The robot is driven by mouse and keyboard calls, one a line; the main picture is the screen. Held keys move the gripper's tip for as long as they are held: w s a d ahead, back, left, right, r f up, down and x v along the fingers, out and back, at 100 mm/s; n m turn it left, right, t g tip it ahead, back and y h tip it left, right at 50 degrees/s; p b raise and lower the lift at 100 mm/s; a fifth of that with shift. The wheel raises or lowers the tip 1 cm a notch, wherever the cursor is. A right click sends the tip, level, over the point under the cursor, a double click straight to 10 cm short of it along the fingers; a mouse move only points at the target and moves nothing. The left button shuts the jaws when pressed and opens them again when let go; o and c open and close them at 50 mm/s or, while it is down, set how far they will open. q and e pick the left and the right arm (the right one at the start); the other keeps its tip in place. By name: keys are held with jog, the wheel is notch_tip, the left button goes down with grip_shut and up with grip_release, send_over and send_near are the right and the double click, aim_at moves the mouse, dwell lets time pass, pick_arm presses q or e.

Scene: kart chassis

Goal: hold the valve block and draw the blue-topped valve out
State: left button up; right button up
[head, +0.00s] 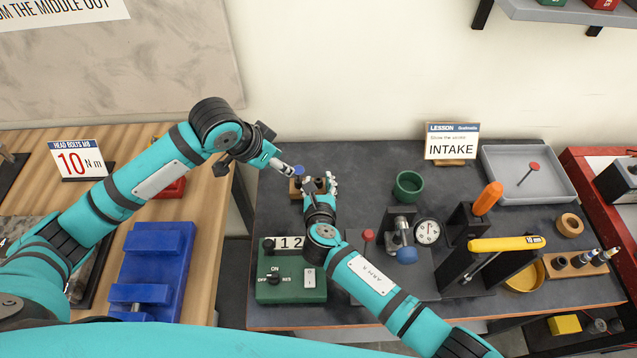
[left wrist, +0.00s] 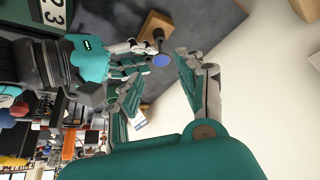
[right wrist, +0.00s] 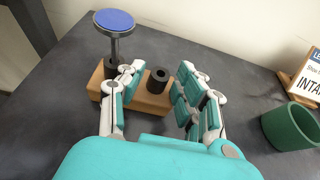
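The wooden valve block (right wrist: 145,104) stands on the dark bench with two black guides on top; it also shows in the head view (head: 296,194). The blue-topped valve (right wrist: 114,21) stands upright in its left guide, its stem showing between blue head and guide. My right gripper (right wrist: 158,76) is open, its fingers on either side of the empty right guide (right wrist: 158,78); contact with the block cannot be told. My left gripper (left wrist: 158,82) is open near the blue valve head (left wrist: 161,60), which shows between its fingers' directions, apart from them. In the head view the left fingers partly crowd the valve.
A green cup (head: 408,186) stands right of the block. A green counter box (head: 290,287), a gauge (head: 427,232) and a red-topped valve (head: 368,236) stand nearer the front. A grey tray (head: 552,190) lies far right. The wall is close behind the bench.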

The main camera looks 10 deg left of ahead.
jog(key=shift+c, duration=0.2)
grip_shut()
